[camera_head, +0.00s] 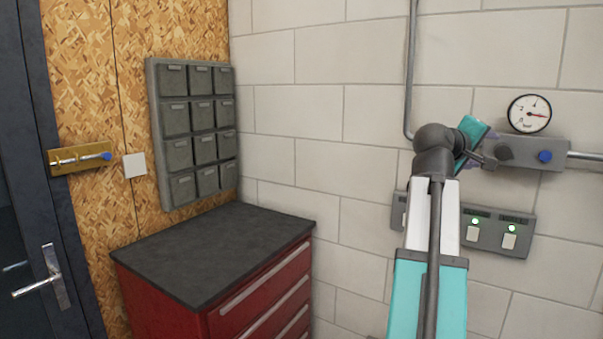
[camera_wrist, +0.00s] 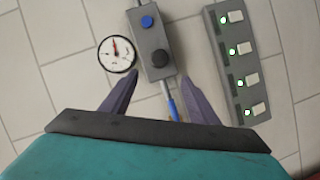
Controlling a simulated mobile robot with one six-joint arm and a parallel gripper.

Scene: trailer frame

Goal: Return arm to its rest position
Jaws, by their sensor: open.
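My arm reaches up along the right side of the head view, with its wrist in front of the grey valve block (camera_head: 525,152) on the block wall. My gripper (camera_wrist: 155,92) shows in the wrist view as two dark fingers spread apart, with nothing between them but the wall and a thin rod with a blue part. The valve block, with a blue button and a black knob, also shows just beyond the fingertips (camera_wrist: 152,45). In the head view the fingers are mostly hidden by my wrist.
A round gauge (camera_head: 529,113) sits above the valve block. A switch panel (camera_head: 497,231) with lit green lamps is below it, partly behind my arm.

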